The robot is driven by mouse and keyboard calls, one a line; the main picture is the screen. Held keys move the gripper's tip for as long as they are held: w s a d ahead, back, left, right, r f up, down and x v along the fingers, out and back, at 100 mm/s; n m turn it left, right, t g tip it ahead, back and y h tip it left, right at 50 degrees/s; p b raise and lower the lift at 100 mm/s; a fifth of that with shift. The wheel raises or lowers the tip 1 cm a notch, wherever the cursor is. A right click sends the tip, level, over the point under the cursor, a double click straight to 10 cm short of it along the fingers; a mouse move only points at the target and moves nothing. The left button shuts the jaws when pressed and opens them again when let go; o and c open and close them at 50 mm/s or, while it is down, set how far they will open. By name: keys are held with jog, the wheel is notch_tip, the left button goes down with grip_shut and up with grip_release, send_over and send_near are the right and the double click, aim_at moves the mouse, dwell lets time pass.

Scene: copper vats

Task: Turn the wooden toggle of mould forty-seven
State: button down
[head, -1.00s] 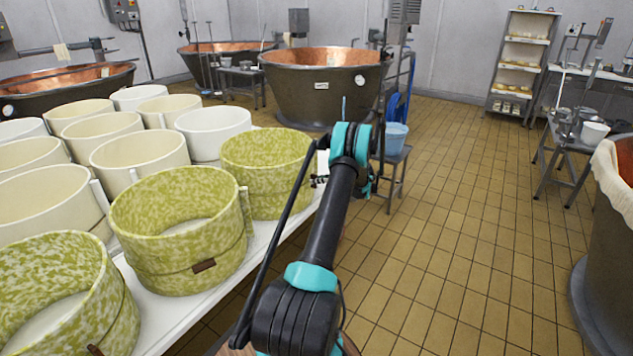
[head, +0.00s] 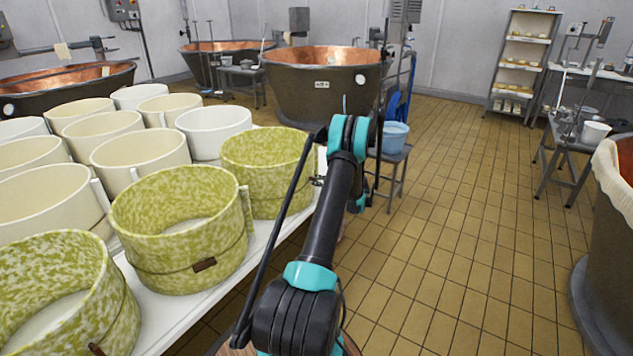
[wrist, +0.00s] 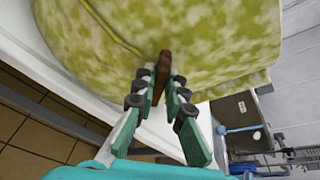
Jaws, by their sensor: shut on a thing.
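A green-mottled round mould (head: 265,178) stands at the right end of the front row in the head view. It fills the upper part of the wrist view (wrist: 200,45). A brown wooden toggle (wrist: 163,62) sits on its outer wall, on a thin cord. My gripper (wrist: 163,84) is shut on the toggle, with one finger on either side of it. In the head view my arm hides the gripper and this toggle almost wholly. No mould number is readable.
Two more mottled moulds (head: 180,235) with brown toggles and several white moulds (head: 215,125) crowd the white table (head: 190,305). A blue bucket (head: 393,136) on a stool is beyond my arm. The tiled floor (head: 455,230) to the right is open.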

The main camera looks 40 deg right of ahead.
jog(key=n, duration=0.1)
jog(key=n+t, duration=0.1)
jog(key=n+h, duration=0.1)
jog(key=shift+s+a+f+t, duration=0.15)
jog(key=shift+f+t, duration=0.1)
jog(key=shift+t, duration=0.05)
jog(key=n, duration=0.1)
jog(key=n+t, duration=0.1)
jog(key=n, duration=0.1)
jog(key=n+t, duration=0.1)
jog(key=n, duration=0.1)
jog(key=shift+f, duration=0.3)
jog(key=c, duration=1.6)
grip_release()
jog(key=s, duration=0.8)
jog(key=s+d, duration=0.1)
jog(key=s, duration=0.3)
